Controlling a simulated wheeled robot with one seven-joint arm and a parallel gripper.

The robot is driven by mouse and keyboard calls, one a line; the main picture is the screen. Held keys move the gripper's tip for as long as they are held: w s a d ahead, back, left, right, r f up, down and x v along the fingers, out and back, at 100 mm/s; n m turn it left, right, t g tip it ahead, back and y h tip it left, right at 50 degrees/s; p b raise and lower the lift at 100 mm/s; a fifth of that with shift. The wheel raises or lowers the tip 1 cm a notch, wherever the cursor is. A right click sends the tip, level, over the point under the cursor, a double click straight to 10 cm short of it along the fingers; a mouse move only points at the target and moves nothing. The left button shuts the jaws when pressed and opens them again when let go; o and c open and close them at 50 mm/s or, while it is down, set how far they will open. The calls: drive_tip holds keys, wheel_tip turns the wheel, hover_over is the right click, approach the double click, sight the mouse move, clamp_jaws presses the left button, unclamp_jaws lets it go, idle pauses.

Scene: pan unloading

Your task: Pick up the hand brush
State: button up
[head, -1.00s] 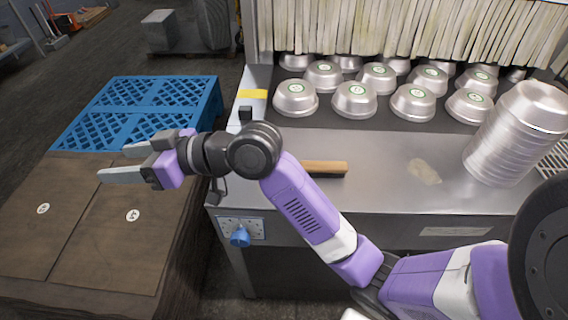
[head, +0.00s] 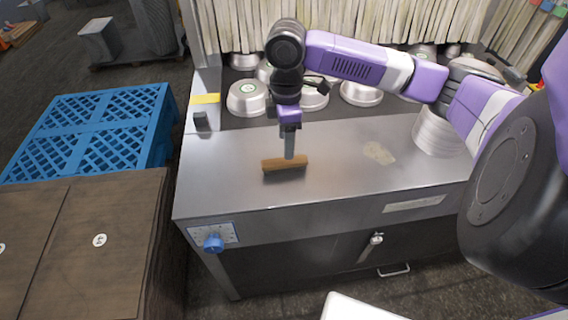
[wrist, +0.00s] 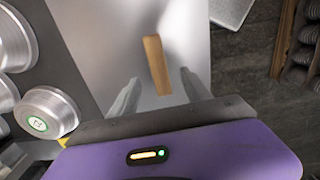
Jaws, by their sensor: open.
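The hand brush (head: 284,163) has a wooden top and dark underside and lies on the metal counter near its left end. It also shows in the wrist view (wrist: 157,65), beyond and between the two fingers. My gripper (head: 289,156) points down over the brush, its fingers overlapping the brush in the head view. In the wrist view the fingers (wrist: 157,88) are spread apart with nothing held between them. The height of the fingertips above the brush is hard to tell.
Shiny metal pans (head: 248,97) stand on the dark belt behind the counter, under hanging strips. A pan stack (head: 438,130) stands to the right, partly behind my arm. A pale cloth-like patch (head: 379,153) lies on the counter. A blue pallet (head: 95,130) is at left.

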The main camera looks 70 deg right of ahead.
sight(284, 165)
drive_tip(key=f, duration=0.2)
drive_tip(key=f+p, duration=0.1)
drive_tip(key=f, duration=0.4)
drive_tip(key=shift+w+f+p, duration=0.1)
drive_tip(key=shift+w+p, duration=0.15)
drive_tip(key=shift+p, duration=0.15)
clamp_jaws()
